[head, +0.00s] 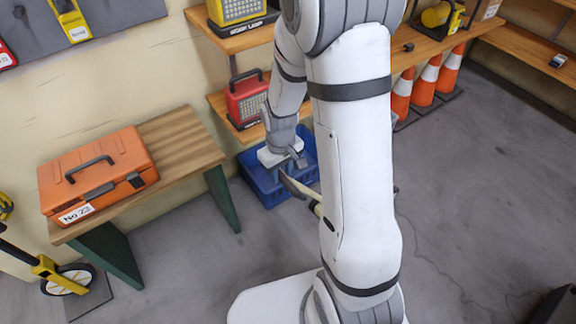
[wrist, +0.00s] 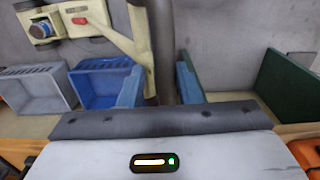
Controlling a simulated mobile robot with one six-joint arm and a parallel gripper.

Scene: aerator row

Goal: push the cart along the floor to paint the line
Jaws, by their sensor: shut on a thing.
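The cart (wrist: 118,35) is cream, with a blue can and a red part at the upper left of the wrist view. A dark upright handle (wrist: 163,40) rises from it. My gripper (wrist: 160,88) is shut on this handle, its two blue pads on either side. In the head view my gripper (head: 298,186) is low in front of the blue crate, partly behind my arm. Only a small cream piece of the cart (head: 318,209) shows there; my arm hides the rest. No painted line is visible.
A blue crate (head: 262,183) stands on the floor under the shelf; a grey crate (wrist: 40,90) is beside it. A wooden table (head: 178,140) with green legs holds an orange case (head: 100,172). Orange cones (head: 424,82) stand farther right. The grey floor at right (head: 480,190) is mostly open, with a thin cable.

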